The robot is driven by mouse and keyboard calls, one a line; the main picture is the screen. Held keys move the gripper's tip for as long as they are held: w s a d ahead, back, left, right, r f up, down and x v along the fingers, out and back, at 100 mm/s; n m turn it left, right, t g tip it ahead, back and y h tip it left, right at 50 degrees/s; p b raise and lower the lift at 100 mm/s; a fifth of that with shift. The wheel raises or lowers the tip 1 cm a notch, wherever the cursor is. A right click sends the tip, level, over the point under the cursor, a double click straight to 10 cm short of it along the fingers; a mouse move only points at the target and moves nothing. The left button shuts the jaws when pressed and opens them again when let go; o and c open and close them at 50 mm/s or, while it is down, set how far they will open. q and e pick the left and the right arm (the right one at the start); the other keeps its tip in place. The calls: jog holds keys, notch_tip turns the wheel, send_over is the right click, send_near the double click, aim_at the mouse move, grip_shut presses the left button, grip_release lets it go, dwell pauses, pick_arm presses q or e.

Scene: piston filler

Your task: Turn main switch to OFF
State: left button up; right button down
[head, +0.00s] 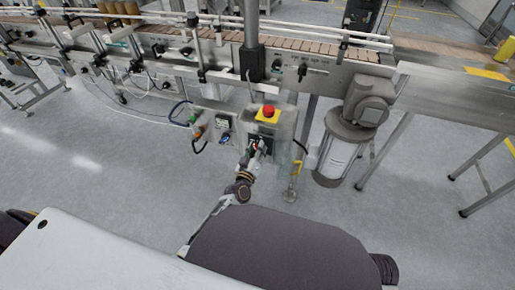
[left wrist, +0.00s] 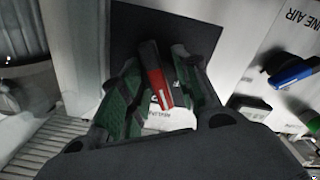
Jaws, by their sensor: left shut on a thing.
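The main switch (left wrist: 154,76) has a narrow handle with a red face and a dark side. It stands out from a dark square plate (left wrist: 128,32) in the left wrist view. My left gripper (left wrist: 158,80) has its green-padded fingers on both sides of the handle and is shut on it. The handle points roughly up and down in that view, slightly tilted. In the head view my left gripper (head: 258,148) reaches the front of the grey control box (head: 283,128) and hides most of the switch. My right gripper is not in view.
A red emergency stop button (head: 268,111) on a yellow plate sits above the switch. A blue-handled valve (left wrist: 291,73) is to the right in the left wrist view. A steel motor housing (head: 346,135) stands right of the box. The conveyor (head: 300,46) runs behind. Open floor lies left.

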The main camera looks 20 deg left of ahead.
pick_arm(q)
jog(key=shift+n, duration=1.4)
jog(key=shift+a+f+n+p, duration=0.1)
jog(key=shift+n+p, duration=0.2)
jog(key=shift+n, duration=1.7)
jog(key=n, duration=0.3)
jog(key=shift+f, duration=0.2)
jog(key=shift+n+b, duration=0.4)
jog(key=shift+n, duration=0.9)
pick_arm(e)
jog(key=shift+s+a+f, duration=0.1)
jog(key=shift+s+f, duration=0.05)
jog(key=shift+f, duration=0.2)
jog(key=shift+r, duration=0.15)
